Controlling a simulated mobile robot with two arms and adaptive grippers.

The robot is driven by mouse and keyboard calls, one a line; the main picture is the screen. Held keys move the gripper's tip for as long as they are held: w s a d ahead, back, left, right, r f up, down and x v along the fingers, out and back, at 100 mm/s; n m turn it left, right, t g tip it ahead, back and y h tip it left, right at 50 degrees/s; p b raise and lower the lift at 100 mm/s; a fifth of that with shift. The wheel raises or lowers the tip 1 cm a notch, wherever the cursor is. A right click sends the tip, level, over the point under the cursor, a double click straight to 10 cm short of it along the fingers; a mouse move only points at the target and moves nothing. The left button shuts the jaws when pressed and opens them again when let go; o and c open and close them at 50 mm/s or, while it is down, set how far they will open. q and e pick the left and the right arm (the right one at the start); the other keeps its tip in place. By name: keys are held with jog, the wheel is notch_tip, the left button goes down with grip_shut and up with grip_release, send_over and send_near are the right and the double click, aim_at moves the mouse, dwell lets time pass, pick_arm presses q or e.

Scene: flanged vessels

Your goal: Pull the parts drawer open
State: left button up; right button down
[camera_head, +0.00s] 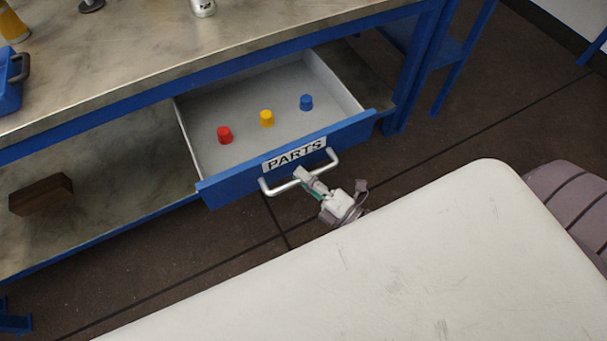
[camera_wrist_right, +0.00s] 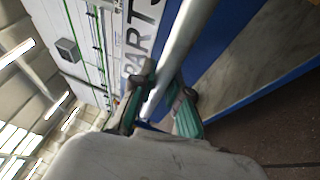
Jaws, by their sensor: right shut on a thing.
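The parts drawer (camera_head: 230,184) has a blue front with a white PARTS label and stands well pulled out from under the workbench. Its pale inside shows a red piece (camera_head: 225,135), a yellow piece (camera_head: 267,118) and a blue piece (camera_head: 306,102). My right gripper (camera_head: 306,181) is shut on the drawer's metal bar handle (camera_head: 333,158). In the right wrist view the handle bar (camera_wrist_right: 184,42) runs between the two fingers of the right gripper (camera_wrist_right: 158,95). My left gripper is not in view.
The workbench top (camera_head: 130,50) is above the drawer, with a blue bin (camera_head: 9,88) at its left edge. A brown block (camera_head: 41,194) lies on the lower shelf (camera_head: 100,215). Dark floor is clear to the right of the drawer.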

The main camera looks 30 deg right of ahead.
jog(key=c, duration=1.1)
grip_release()
jog(key=shift+c, duration=0.2)
jog(key=v, duration=1.2)
jog(key=shift+f, duration=0.15)
